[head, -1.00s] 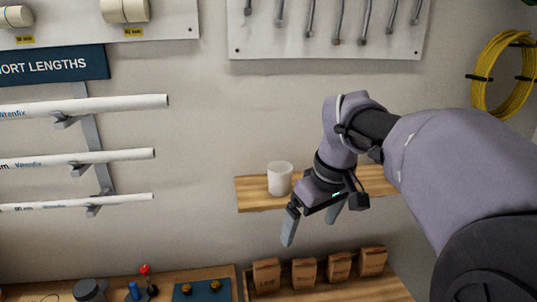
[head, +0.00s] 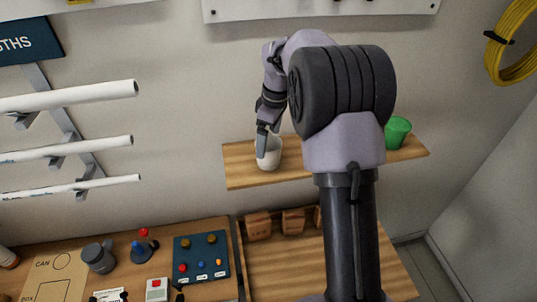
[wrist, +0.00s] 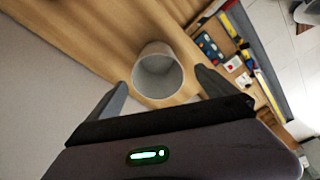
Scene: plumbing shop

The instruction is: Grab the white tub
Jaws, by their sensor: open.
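The white tub (head: 270,158) stands upright on a wooden wall shelf (head: 243,171), towards its left part. It also shows in the wrist view (wrist: 158,74), where I look down into its open, empty-looking top. My gripper (head: 264,142) is at the tub, with one finger seen in front of its upper left side in the head view. In the wrist view my gripper (wrist: 163,86) is open, with one finger on each side of the tub and a gap by each. The other finger is hidden by my arm in the head view.
A green tub (head: 397,132) stands on the same shelf to the right, partly behind my arm. Below is a workbench (head: 215,282) with a blue panel (head: 202,257) and cardboard boxes (head: 258,227).

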